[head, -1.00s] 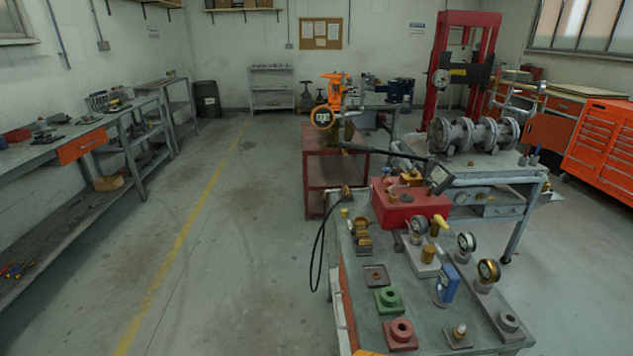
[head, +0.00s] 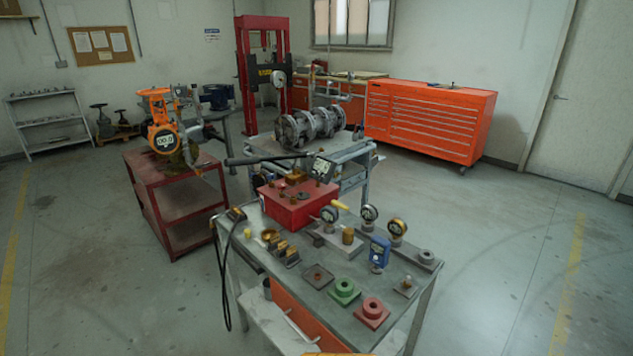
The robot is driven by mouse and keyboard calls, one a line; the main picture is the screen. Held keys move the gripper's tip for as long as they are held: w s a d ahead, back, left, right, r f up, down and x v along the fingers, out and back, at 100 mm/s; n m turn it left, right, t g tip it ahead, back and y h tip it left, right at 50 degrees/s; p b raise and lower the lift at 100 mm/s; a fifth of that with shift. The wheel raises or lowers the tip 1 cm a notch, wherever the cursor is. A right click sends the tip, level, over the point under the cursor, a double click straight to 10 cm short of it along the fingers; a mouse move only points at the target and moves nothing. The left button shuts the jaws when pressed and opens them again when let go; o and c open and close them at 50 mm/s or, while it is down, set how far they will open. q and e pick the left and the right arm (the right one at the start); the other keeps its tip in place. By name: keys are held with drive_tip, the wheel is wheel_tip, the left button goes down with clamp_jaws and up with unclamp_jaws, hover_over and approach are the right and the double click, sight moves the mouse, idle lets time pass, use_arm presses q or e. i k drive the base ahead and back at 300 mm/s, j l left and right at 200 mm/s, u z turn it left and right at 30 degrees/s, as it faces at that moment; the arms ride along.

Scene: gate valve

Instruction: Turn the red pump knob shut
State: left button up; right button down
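The red pump (head: 290,209) is a box-shaped unit on the grey workbench (head: 330,291) in the middle of the head view. A long black lever (head: 262,159) runs above it, with a gauge (head: 321,168) at the lever's right end. Small brass and dark fittings sit on its top; they are too small to tell which one is the knob or how far it is turned. A yellow-tipped handle (head: 341,205) sticks out at its right side. Neither of my grippers is in view.
Gauges, a blue meter (head: 379,251), a green flanged block (head: 343,291) and a red flanged block (head: 371,312) stand on the bench. A black hose (head: 221,270) hangs at its left. A red cart (head: 178,194) stands behind left. Floor at right is clear.

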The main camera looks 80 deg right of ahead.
sight(281, 187)
drive_tip(key=i+l+z, duration=0.35)
drive_tip(key=i+z, duration=0.4)
drive_tip(key=i, duration=0.15)
drive_tip(key=i+z, duration=0.7)
drive_tip(key=i+j+z, duration=0.2)
drive_tip(key=z, duration=0.2)
drive_tip(key=i+j+z, duration=0.5)
drive_tip(key=z, duration=0.35)
drive_tip(key=i+j+z, duration=0.1)
drive_tip(key=j+z, duration=0.15)
drive_tip(key=z, duration=0.25)
drive_tip(key=j+z, duration=0.2)
drive_tip(key=z, duration=0.3)
drive_tip(key=j+z, duration=0.3)
drive_tip(key=z, duration=0.2)
drive_tip(key=j+z, duration=0.25)
drive_tip(key=z, duration=0.25)
